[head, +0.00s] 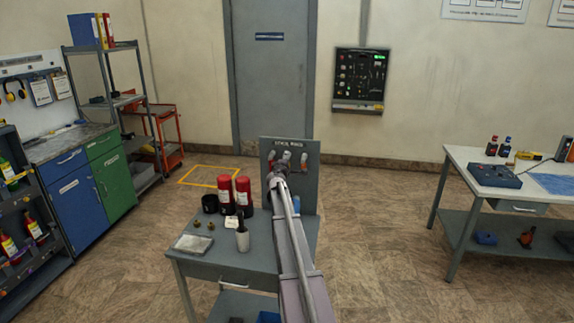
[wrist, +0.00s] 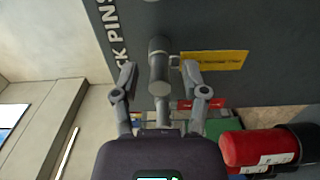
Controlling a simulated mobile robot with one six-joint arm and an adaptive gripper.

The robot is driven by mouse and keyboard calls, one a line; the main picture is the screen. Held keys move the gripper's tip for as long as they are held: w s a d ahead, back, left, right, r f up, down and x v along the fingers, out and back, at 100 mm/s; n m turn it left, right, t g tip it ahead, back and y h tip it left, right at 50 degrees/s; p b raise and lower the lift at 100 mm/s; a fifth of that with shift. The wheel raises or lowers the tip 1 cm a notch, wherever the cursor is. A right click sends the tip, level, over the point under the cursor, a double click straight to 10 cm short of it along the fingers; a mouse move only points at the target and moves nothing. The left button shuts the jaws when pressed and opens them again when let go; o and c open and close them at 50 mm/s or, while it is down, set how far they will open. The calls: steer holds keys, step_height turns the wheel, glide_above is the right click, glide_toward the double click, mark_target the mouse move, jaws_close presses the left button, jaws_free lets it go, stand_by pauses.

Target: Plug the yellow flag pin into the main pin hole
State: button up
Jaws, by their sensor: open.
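The yellow flag (wrist: 214,60) shows in the wrist view, flat against a grey upright board, its small print unreadable. A grey cylindrical pin body (wrist: 160,62) stands out from the board beside the flag's left end. My gripper (wrist: 157,76) is open, with one finger on each side of this cylinder; I cannot tell whether they touch it. In the head view, my gripper (head: 277,168) is at the front of the board (head: 305,185) and hides part of it. I cannot make out the main pin hole in either view.
A red tag (wrist: 187,104) shows below the cylinder in the wrist view. The board stands on a grey table (head: 208,262) with red canisters (head: 244,193), a black cup (head: 210,203) and a small grey bottle (head: 242,238). A workbench (head: 470,200) stands to the right, with open floor between.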

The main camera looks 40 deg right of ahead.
steer(key=shift+c, duration=0.2)
stand_by(0.4)
jaws_close()
steer(key=shift+s+a, duration=0.1)
steer(key=shift+s+a, duration=0.5)
steer(key=shift+a, duration=0.05)
steer(key=shift+s+a, duration=0.2)
steer(key=shift+a, duration=0.05)
steer(key=shift+s+a, duration=0.25)
steer(key=shift+s+a, duration=0.2)
steer(key=shift+a, duration=0.1)
steer(key=shift+s+a, duration=0.25)
